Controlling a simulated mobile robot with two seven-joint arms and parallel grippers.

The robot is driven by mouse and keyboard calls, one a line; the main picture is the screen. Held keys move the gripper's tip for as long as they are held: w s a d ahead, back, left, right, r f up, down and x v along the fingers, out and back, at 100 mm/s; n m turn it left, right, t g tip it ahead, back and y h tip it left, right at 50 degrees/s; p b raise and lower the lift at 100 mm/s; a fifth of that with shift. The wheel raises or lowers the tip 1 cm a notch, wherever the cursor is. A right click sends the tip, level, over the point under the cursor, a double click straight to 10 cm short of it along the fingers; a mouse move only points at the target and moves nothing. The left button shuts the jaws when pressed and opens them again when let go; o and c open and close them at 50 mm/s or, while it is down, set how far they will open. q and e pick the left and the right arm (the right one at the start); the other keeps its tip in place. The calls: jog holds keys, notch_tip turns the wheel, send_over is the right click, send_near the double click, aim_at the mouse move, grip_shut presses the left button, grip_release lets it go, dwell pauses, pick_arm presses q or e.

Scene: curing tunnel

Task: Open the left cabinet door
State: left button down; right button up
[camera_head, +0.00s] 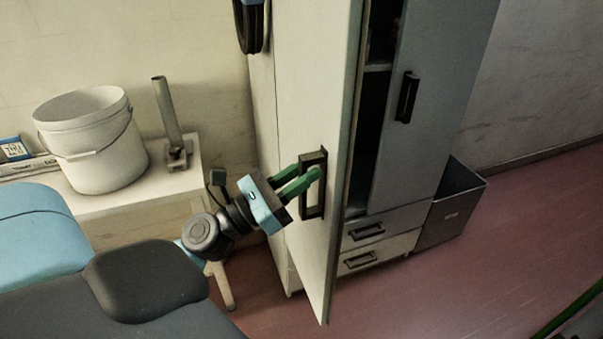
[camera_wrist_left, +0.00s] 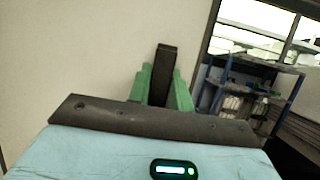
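The left cabinet door (camera_head: 307,85) is pale and stands swung out toward me, with a dark gap between it and the cabinet body. Its black bar handle (camera_head: 313,210) is on the door's outer face; it also shows in the left wrist view (camera_wrist_left: 163,68). My left gripper (camera_head: 312,176) has green fingers, one on each side of the handle, and looks shut on it. In the left wrist view the fingers (camera_wrist_left: 161,88) lie close against the bar. The right cabinet door (camera_head: 431,90) looks closed. My right gripper is not in view.
Two drawers (camera_head: 378,245) sit below the doors. A grey bin (camera_head: 452,215) stands right of the cabinet. A white bucket (camera_head: 95,145) and a metal stand (camera_head: 170,120) are on a bench at left. Red floor is clear at right; a green bar (camera_head: 575,308) shows bottom right.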

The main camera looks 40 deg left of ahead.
pick_arm(q)
jog(key=c, duration=1.3)
grip_release()
jog(key=shift+a, duration=0.1)
jog(key=b+v, duration=0.3)
jog(key=v, duration=0.4)
jog(key=shift+s+a+f, duration=0.15)
jog(key=shift+s+f, duration=0.05)
jog(key=shift+s, duration=0.15)
